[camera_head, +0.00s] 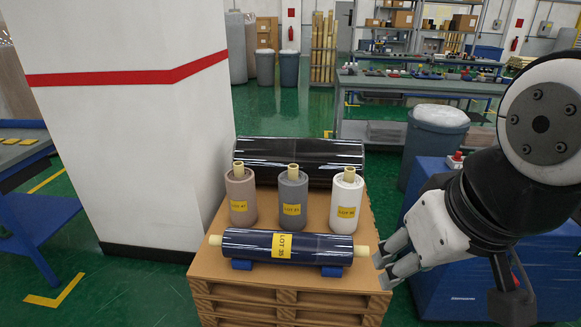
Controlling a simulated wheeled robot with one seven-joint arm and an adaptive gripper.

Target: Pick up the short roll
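Three short rolls stand upright in a row on the wooden pallet stack (225,262): a brown roll (241,190), a grey roll (293,191) and a white roll (344,205). Each has a yellow label and a pale core sticking up. A longer dark blue roll (330,246), labelled LOT 35, lies in front of them on blue supports. A long black wrapped roll (300,152) lies behind them. My gripper (381,269) is at the right, beside the pallet's front right corner. Its fingers look apart, with nothing between them. It is close to the blue roll's right core end.
A white pillar (140,140) with a red stripe stands close at the left of the pallet. A workbench (420,83) stands behind. Green floor is free at the front left.

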